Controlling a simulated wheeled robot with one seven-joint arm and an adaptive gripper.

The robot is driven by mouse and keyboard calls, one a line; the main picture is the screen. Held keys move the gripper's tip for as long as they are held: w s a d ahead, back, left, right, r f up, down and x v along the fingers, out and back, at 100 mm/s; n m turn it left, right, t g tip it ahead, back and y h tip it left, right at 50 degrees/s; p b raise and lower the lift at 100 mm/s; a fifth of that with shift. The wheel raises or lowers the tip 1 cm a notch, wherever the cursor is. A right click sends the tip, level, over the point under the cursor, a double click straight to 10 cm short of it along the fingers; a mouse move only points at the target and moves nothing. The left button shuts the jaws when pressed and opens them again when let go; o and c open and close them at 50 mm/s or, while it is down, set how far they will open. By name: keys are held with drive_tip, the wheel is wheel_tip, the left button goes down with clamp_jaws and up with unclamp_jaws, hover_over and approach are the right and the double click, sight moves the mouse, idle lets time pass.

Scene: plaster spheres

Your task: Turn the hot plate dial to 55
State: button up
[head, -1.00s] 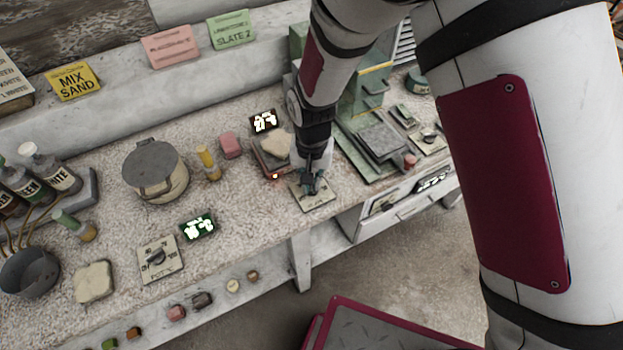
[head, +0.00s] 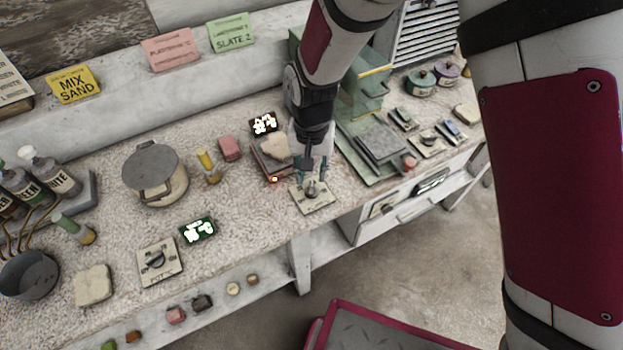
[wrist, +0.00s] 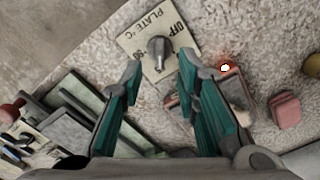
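The hot plate dial (head: 313,189) is a grey knob on a cream plate at the counter's front edge. In the wrist view the dial (wrist: 158,48) shows close up, with "PLATE °C" and "OFF" printed around it; its exact setting is not readable. My gripper (head: 311,177) is just above the dial. In the wrist view its teal-padded fingers (wrist: 161,76) are apart with nothing between them, and the knob is clear beyond the tips. The hot plate (head: 270,170), with a pale lump on it and a lit orange lamp, sits behind the dial. Its dark display (head: 264,123) is too blurred to read.
A second dial plate marked POT (head: 160,262) and a green display (head: 198,229) lie to the left, near a lidded pot (head: 155,173). A green press (head: 370,140) stands close on the right. Small pieces line the lower front ledge.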

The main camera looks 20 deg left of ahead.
sight(312, 187)
wheel_tip(312, 187, up, 7)
idle(0.3)
idle(0.4)
